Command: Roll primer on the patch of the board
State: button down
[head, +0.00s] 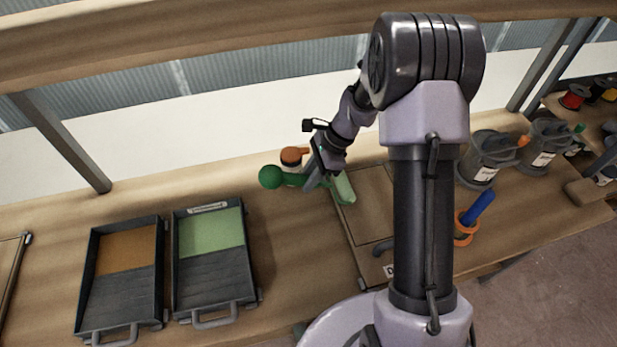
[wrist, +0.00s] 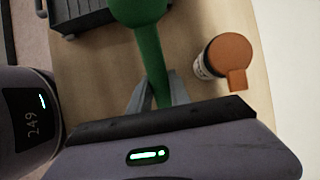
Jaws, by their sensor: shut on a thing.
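My gripper (head: 313,178) is shut on the green handle (head: 291,179) of a paint roller; in the wrist view the handle (wrist: 150,45) passes between the gripper fingers (wrist: 156,95). The roller's pale green sleeve (head: 342,187) is at the left edge of the board (head: 367,228); I cannot tell whether it touches. The board is brown, with a lighter outlined area, and lies on the bench partly behind my arm. A tray with green primer (head: 211,232) and a tray with brown-orange primer (head: 127,249) stand at the left.
A small jar with a brown-orange lid (head: 293,156) stands behind the roller handle; it also shows in the wrist view (wrist: 230,60). Grey cans (head: 488,158) and a blue-handled tool in an orange holder (head: 465,232) stand right of my arm. Bare bench lies between trays and board.

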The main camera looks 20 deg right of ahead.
aim_at(323, 182)
jog(key=shift+f+b, duration=0.8)
jog(key=shift+f, duration=0.25)
jog(key=d, duration=0.2)
jog(key=d+p, duration=0.1)
jog(key=d, duration=0.1)
jog(key=shift+d+r, duration=0.2)
jog(key=shift+d, duration=0.1)
jog(key=shift+s+d+f+p, duration=0.15)
jog(key=shift+d+p, duration=0.35)
jog(key=shift+d, duration=2)
jog(key=d+p, duration=0.1)
jog(key=d, duration=0.3)
jog(key=shift+d, duration=0.4)
jog(key=shift+a+b, duration=0.4)
jog(key=shift+a, duration=2)
jog(key=shift+a, duration=0.1)
